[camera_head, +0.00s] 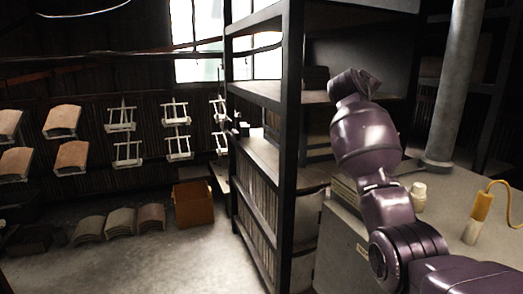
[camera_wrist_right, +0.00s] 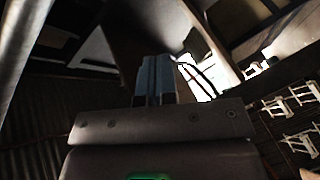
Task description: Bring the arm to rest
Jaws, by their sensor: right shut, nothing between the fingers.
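My right arm comes in from the lower right in the head view and is raised, bent upward in front of the dark shelf. The right gripper itself cannot be made out in the head view. In the right wrist view my right gripper (camera_wrist_right: 155,80) is shut, its two fingers side by side with nothing between them. It points up toward the dark ceiling and a bright window. My left gripper is not in either view.
A dark metal shelf rack (camera_head: 290,130) stands beside my arm. A grey cabinet (camera_head: 345,245) holds a small pale jar (camera_head: 418,196) and a yellow-handled tool (camera_head: 480,210). A grey pole (camera_head: 455,90) rises behind.

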